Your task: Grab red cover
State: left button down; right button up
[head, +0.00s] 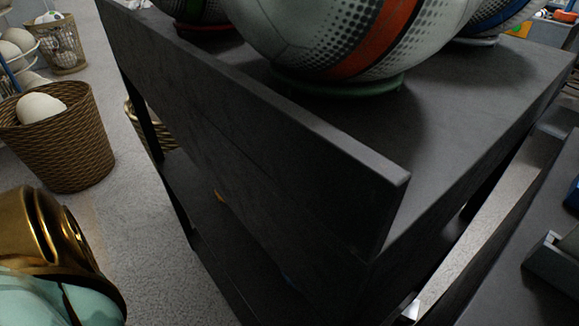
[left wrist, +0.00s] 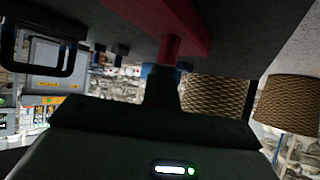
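A red piece (left wrist: 172,16) with a short red stem hangs in from the top of the left wrist view, which looks upside down. It may be the red cover; I cannot tell for sure. A dark housing (left wrist: 130,145) with a small white and green light fills the bottom of that view, and a narrow dark neck rises from it towards the red stem. I cannot make out my left gripper's fingertips, or whether they touch the red piece. In the head view, my gold and teal left arm is at the lower left, with its gripper out of frame. My right gripper is not in view.
A dark table with a raised edge board (head: 300,150) fills the middle. A large white, orange and grey ball (head: 350,35) rests on a green ring (head: 340,88) there. A wicker basket (head: 62,140) stands on the floor at left. Grey floor between basket and table is clear.

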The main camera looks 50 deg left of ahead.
pick_arm(q)
jog(key=shift+s+d+f, duration=0.1)
jog(key=shift+s+f, duration=0.3)
jog(key=shift+s, duration=0.15)
jog(key=shift+w+r+p, duration=0.1)
jog(key=shift+r+p, duration=0.6)
jog(key=shift+p, duration=0.15)
jog(key=shift+w, duration=0.1)
